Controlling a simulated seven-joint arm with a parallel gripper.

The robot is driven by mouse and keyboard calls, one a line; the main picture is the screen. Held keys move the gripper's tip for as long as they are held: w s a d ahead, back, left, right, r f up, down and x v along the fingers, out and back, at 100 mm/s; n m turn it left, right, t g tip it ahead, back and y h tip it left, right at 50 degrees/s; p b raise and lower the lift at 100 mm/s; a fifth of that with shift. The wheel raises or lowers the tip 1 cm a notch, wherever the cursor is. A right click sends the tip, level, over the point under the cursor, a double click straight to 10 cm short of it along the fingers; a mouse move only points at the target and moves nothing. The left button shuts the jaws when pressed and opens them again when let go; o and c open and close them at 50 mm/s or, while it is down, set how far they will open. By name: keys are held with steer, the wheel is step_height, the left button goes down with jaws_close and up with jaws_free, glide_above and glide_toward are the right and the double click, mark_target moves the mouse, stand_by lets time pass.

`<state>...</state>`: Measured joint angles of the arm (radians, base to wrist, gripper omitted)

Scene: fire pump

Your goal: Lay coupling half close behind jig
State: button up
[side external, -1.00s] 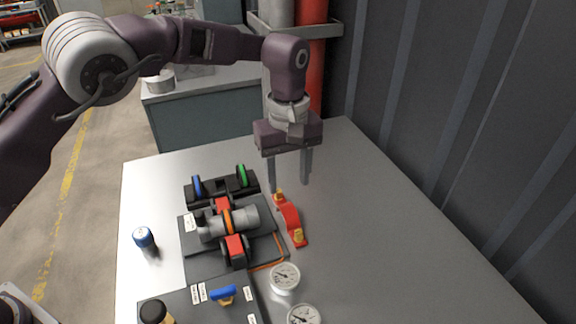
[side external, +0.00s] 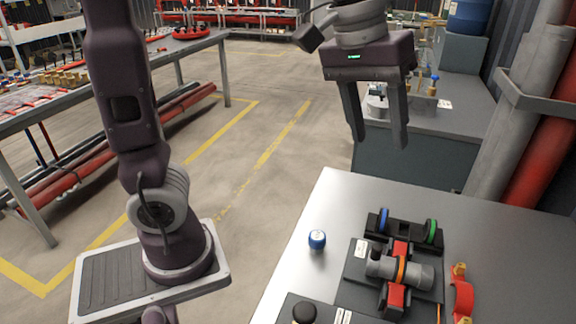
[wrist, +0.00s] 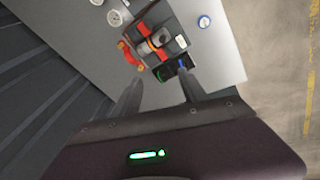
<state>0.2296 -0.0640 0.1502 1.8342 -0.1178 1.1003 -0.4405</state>
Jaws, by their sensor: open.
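The red curved coupling half (side external: 462,296), with brass-coloured ends, lies on the grey table close to the right side of the jig (side external: 352,292) in the side view. A narrow gap seems to separate them. The wrist view also shows the coupling half (wrist: 129,54) beside the jig (wrist: 183,41). The dark jig carries a grey cylinder with an orange ring between red clamps. My gripper (side external: 379,144) is open and empty, well above the table and away from the coupling half. Both fingers also show in the wrist view (wrist: 159,78).
A black rack (side external: 408,231) with a blue and a green disc stands against the jig. A small blue-topped can (side external: 317,240) stands left of it. Two gauges (wrist: 114,18) lie near the jig. Grey and red pipes (side external: 545,150) rise at the right. Bare table lies around the can.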

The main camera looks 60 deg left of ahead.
steer(key=s+a+f+m+t, duration=0.1)
steer(key=s+a+f+m, duration=0.1)
steer(key=s, duration=0.6)
steer(key=s+a+f+m+t+y, duration=0.1)
steer(key=s+a+f+m, duration=0.1)
steer(key=s, duration=0.6)
steer(key=shift+a+f+m+t+y, duration=0.3)
steer(key=shift+a+f, duration=0.15)
steer(key=shift+f, duration=0.35)
